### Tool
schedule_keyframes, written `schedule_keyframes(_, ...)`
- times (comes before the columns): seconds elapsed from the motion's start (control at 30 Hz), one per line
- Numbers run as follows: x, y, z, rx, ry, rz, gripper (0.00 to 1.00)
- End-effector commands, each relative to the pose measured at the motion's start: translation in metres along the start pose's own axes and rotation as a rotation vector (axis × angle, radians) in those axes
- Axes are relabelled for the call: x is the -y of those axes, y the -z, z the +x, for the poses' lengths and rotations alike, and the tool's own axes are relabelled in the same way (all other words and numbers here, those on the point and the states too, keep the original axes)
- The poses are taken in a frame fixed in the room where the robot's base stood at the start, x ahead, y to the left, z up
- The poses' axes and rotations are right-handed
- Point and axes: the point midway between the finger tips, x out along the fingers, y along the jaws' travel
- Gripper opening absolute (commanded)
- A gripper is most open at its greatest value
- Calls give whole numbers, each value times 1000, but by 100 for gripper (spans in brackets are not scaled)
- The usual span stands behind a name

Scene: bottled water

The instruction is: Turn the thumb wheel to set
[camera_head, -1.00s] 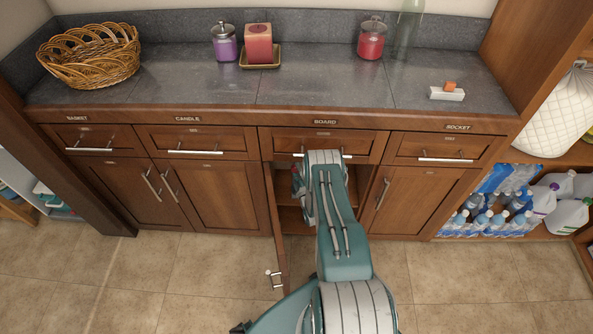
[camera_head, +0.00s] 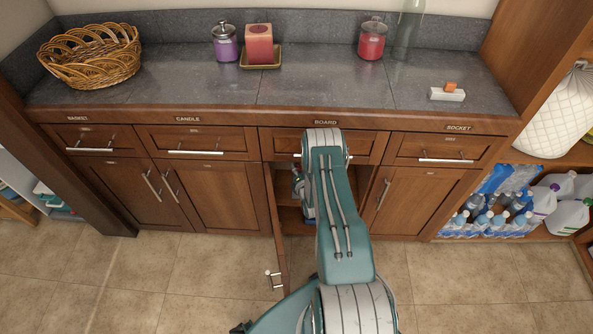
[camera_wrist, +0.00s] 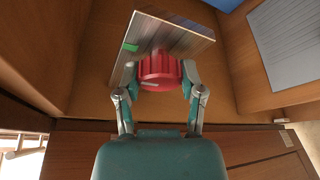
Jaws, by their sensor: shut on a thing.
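In the wrist view a red ribbed thumb wheel (camera_wrist: 158,72) with a pale mark on its face sits between the two fingers of my gripper (camera_wrist: 160,82). The fingers are shut on it from left and right. Behind the wheel is a tilted board or plate (camera_wrist: 190,40) with a small green mark (camera_wrist: 130,47) at its left. In the head view my arm reaches into the open cabinet under the BOARD label (camera_head: 325,122). The gripper and wheel are hidden there by the arm and cabinet.
The open cabinet door (camera_head: 277,230) stands left of my arm. Drawer handles (camera_head: 447,160) stick out along the front. A basket (camera_head: 90,55), candles (camera_head: 259,45) and a small white block (camera_head: 447,94) are on the counter. The floor is clear.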

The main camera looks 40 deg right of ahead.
Motion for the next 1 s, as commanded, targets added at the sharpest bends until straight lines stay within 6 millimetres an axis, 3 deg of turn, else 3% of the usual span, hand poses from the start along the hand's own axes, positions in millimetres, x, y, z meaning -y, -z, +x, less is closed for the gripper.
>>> schedule_keyframes(0.73,5,5,-4,-12,50,-82,3)
schedule_keyframes(0.77,6,5,-4,-12,50,-82,55)
schedule_keyframes(0.83,5,5,-4,-10,49,-82,85)
schedule_keyframes(1.0,3,3,-3,-6,44,-82,85)
